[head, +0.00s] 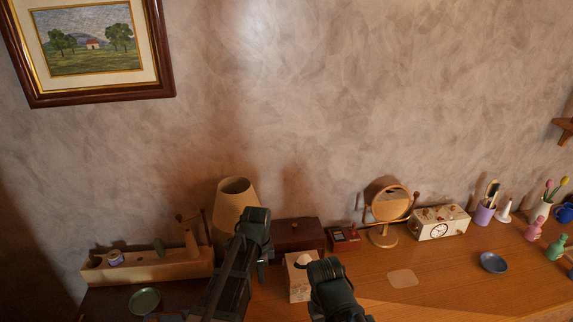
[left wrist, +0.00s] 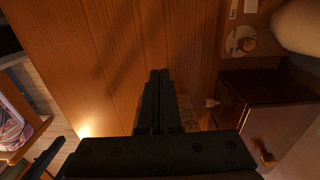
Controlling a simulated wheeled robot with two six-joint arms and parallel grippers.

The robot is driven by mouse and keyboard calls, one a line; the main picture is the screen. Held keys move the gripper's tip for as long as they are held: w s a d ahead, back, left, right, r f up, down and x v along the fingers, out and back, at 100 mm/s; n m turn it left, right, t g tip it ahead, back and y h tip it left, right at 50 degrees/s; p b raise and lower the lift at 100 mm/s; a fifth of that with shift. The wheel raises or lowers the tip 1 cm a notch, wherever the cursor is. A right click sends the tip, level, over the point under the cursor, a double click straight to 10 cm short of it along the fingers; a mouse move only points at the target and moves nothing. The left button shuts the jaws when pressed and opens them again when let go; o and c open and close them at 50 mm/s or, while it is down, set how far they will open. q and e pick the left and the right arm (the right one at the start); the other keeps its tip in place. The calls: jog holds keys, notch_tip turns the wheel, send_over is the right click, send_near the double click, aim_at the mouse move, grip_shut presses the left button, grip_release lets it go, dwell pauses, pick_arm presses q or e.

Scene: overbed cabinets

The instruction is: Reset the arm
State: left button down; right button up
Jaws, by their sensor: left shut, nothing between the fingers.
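My left gripper (left wrist: 159,74) is shut with its two dark fingers together and nothing between them. In the left wrist view it reaches over the wooden tabletop (left wrist: 90,45). In the head view my left arm (head: 236,272) comes up from the bottom in front of the lampshade (head: 236,193), and part of the gripper shows below its top end. My right arm (head: 335,288) shows at the bottom middle, beside a small pale box (head: 299,279); its fingers are out of view.
A long wooden box (head: 150,268) and green dish (head: 144,301) are at left. The front tabletop around the pale square (head: 403,278) is mostly clear.

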pick_arm(q)
jog(key=s+d+n, duration=0.2)
jog(key=s+n, duration=0.1)
jog(key=s, duration=0.2)
jog(key=s+d+n, duration=0.3)
jog(key=s+n, duration=0.1)
jog(key=s, duration=0.1)
jog(key=s+d+n+y, duration=0.1)
jog(key=s+d+n, duration=0.1)
jog(key=s, duration=0.3)
jog(key=shift+s+d+n, duration=0.15)
jog(key=shift+s+n, duration=0.15)
jog(key=shift+n, duration=0.4)
jog(key=shift+s+d+n, duration=0.1)
jog(key=shift+s+n, duration=0.15)
jog(key=shift+n, duration=0.05)
